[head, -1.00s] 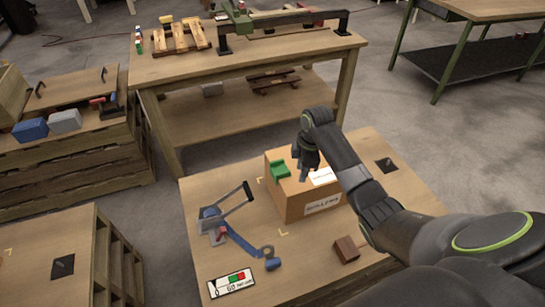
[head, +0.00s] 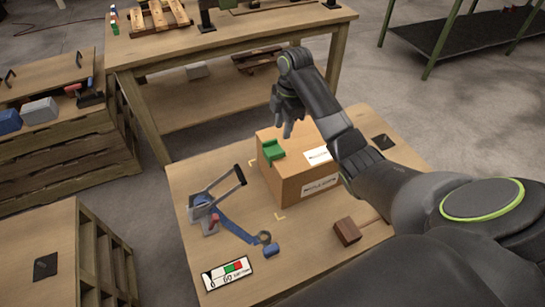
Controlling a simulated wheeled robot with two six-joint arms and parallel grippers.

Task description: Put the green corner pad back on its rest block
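The green corner pad (head: 272,151) sits on the far left top edge of a cardboard box (head: 313,177) on the near table. A small brown block (head: 346,231), which looks like the rest block, lies on the table in front of the box, to its right; nothing green is on it. My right gripper (head: 281,120) hangs above the far edge of the box, just beyond and above the pad, apart from it. No object shows in it; its finger gap is too small and dark to judge. My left gripper is out of view.
A blue strapping tool with a grey lever (head: 220,205) stands left of the box. A label card with red and green patches (head: 227,273) lies at the table's front left. A black square plate (head: 382,142) is at the back right.

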